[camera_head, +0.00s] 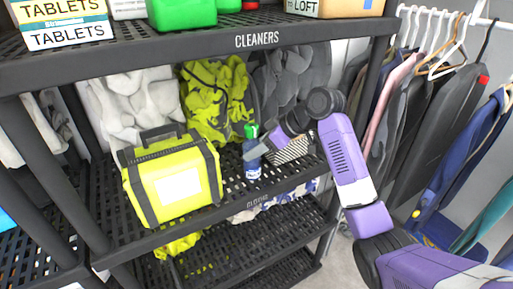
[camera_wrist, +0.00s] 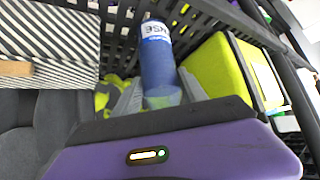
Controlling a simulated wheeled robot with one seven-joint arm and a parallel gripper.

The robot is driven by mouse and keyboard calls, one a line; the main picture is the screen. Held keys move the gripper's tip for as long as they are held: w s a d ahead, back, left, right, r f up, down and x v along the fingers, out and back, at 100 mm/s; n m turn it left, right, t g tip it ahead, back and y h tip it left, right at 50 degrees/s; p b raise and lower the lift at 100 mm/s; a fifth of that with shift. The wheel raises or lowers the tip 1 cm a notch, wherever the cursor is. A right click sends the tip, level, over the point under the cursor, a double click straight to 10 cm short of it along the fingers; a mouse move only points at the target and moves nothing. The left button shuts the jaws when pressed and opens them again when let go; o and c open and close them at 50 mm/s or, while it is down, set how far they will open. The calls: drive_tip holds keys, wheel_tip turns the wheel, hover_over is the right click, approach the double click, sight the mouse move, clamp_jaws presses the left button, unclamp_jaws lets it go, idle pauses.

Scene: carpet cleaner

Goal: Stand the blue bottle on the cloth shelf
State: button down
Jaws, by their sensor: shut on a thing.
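The blue bottle (camera_head: 252,162) has a green cap and a white label, and stands about upright at the middle shelf (camera_head: 237,205), whose front edge bears a partly readable label. My gripper (camera_head: 256,150) reaches in from the right and is shut on the bottle's upper part. In the wrist view the bottle (camera_wrist: 157,62) sits between the two grey fingers of my gripper (camera_wrist: 160,96). I cannot tell whether its base touches the shelf grid.
A yellow-green bag (camera_head: 175,182) stands left of the bottle. A striped box (camera_head: 292,149) is close on its right. Grey and yellow cloths (camera_head: 218,95) hang behind. The upper CLEANERS shelf (camera_head: 258,41) is overhead, and a black post (camera_head: 366,85) stands at the right.

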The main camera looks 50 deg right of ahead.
drive_tip(key=c, duration=0.6)
unclamp_jaws()
drive_tip(key=shift+c, duration=0.2)
drive_tip(key=shift+r, duration=0.1)
drive_tip(key=b+v, duration=0.1)
drive_tip(key=v, duration=1.1)
